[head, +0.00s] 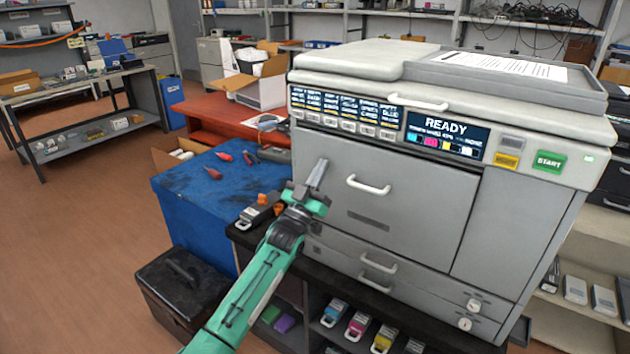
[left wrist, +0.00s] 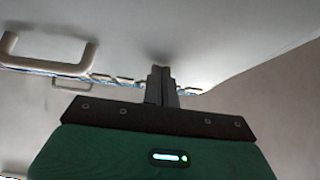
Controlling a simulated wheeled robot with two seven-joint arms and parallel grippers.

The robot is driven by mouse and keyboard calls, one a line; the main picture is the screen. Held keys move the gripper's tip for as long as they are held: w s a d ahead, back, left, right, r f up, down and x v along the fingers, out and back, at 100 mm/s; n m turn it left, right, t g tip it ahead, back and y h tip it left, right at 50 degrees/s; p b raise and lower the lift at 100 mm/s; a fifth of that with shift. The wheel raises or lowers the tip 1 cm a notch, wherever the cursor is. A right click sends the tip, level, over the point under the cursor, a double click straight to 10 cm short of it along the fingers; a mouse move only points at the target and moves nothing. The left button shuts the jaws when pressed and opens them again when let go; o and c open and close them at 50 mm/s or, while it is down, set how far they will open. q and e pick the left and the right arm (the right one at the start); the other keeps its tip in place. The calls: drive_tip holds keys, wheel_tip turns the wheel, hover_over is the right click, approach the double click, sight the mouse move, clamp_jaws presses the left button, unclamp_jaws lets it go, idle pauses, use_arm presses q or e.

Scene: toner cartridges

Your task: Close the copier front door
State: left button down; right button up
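The grey copier front door (head: 415,215), with a pale bar handle (head: 368,185), stands upright and looks flush with the copier body. My left gripper (head: 319,172) is at the door's left edge, left of the handle. Its two fingers are together with nothing between them. In the left wrist view the fingertips (left wrist: 160,75) are against or very near a pale grey surface, and a bar handle (left wrist: 48,55) shows at upper left. I cannot tell whether they touch. My right gripper is not in view.
The copier display (head: 445,137) reads READY. A blue-topped box (head: 205,200) with red tools stands left of the copier. A toner cartridge (head: 258,210) lies beside my left gripper. Several coloured cartridges (head: 357,325) sit on the shelf below. A black case (head: 182,285) stands on the floor.

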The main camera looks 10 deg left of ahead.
use_arm(q)
drive_tip(key=s+a+p, duration=0.3)
drive_tip(key=s+p, duration=0.2)
drive_tip(key=s, duration=0.3)
drive_tip(key=shift+s, duration=0.4)
drive_tip(key=shift+a, duration=0.1)
